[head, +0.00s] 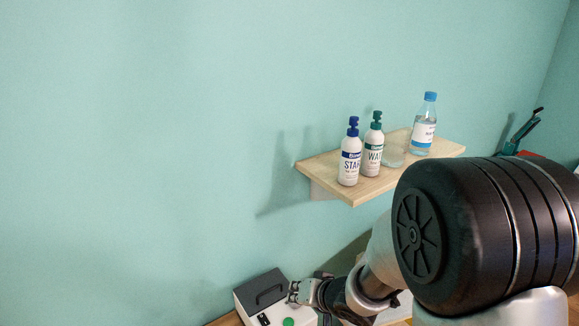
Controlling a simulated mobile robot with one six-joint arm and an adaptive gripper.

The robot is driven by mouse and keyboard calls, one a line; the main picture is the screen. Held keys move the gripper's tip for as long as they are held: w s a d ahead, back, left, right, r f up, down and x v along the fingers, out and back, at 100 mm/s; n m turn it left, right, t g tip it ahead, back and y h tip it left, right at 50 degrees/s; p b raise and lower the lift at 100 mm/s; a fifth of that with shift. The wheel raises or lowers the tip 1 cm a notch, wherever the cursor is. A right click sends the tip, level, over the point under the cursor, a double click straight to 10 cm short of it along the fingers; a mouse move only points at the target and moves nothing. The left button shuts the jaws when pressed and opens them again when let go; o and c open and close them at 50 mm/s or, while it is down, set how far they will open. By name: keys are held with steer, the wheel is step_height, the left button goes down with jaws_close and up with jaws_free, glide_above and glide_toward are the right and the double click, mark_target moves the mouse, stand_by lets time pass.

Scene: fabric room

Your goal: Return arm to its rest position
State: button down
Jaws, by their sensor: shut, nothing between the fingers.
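My arm reaches in from the lower right, its large black joint filling much of that corner. My gripper (293,292) is at the bottom centre, small and partly in shadow. It is shut with nothing held. It is right beside a white box with a dark top panel and handle (268,295) and a green button (288,322). I cannot tell whether it touches the box.
A wooden wall shelf (330,178) holds a blue-topped pump bottle (349,160), a green-topped pump bottle (372,155), a clear glass (393,153) and a blue-capped water bottle (424,130). A teal tool (519,138) is at the right. The wall at left is bare.

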steer(key=s+d+r+h, duration=0.3)
steer(key=s+d+r, duration=0.1)
steer(key=d+r, duration=0.3)
steer(key=s+d+r+h, duration=0.3)
steer(key=d+r, duration=0.4)
steer(key=s+r+g, duration=0.1)
steer(key=s, duration=0.8)
steer(key=s+a+r+n+g, duration=0.1)
steer(key=s+r, duration=0.1)
steer(key=s, duration=0.8)
steer(key=shift+s+a+r+g+y, duration=0.2)
steer(key=shift+s+a+g+y, duration=0.1)
steer(key=shift+y, duration=0.1)
